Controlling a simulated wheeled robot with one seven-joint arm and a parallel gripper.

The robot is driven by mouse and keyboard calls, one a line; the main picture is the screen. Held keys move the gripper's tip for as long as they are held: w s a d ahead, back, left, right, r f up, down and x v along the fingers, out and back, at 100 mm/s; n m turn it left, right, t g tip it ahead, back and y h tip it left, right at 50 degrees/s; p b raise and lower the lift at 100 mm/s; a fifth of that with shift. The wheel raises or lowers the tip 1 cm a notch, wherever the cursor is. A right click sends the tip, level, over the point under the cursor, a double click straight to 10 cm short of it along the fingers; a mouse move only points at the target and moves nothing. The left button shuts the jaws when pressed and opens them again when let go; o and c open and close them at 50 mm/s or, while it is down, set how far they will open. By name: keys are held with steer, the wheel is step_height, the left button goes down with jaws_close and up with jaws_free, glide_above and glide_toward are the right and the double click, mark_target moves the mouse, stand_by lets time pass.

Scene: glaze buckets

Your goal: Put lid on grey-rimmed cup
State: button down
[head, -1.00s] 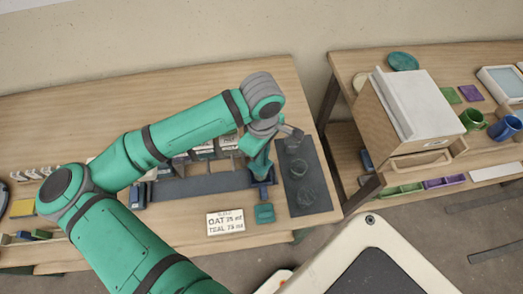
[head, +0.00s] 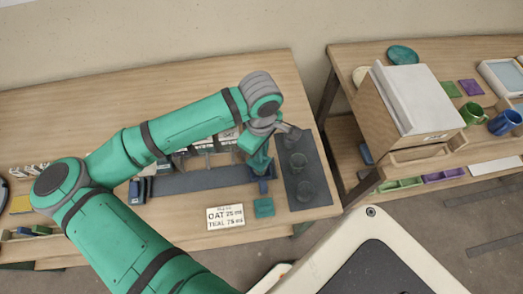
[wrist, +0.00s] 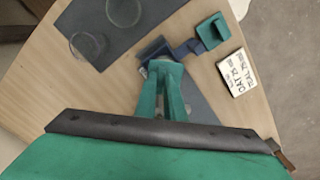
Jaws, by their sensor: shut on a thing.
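Two clear cups stand on the dark mat at the right end of the left table: a far cup (head: 298,161) and a near cup (head: 305,190). They also show in the wrist view, one cup (wrist: 88,45) at the mat's edge. I cannot tell which rim is grey. My gripper (head: 262,173) is left of the mat, low over the table. In the wrist view its teal fingers (wrist: 158,66) are shut at a dark blue piece (wrist: 154,48), mostly hidden by them. I cannot make out a lid clearly.
A long dark strip (head: 205,180) lies to the left. A wooden box (head: 410,100) and mugs (head: 473,113) stand on the right table, across a gap.

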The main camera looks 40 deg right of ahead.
steer(key=shift+s, duration=0.1)
steer(key=c, duration=1.8)
jaws_free()
steer(key=shift+o, duration=0.2)
steer(key=shift+r, duration=3.5)
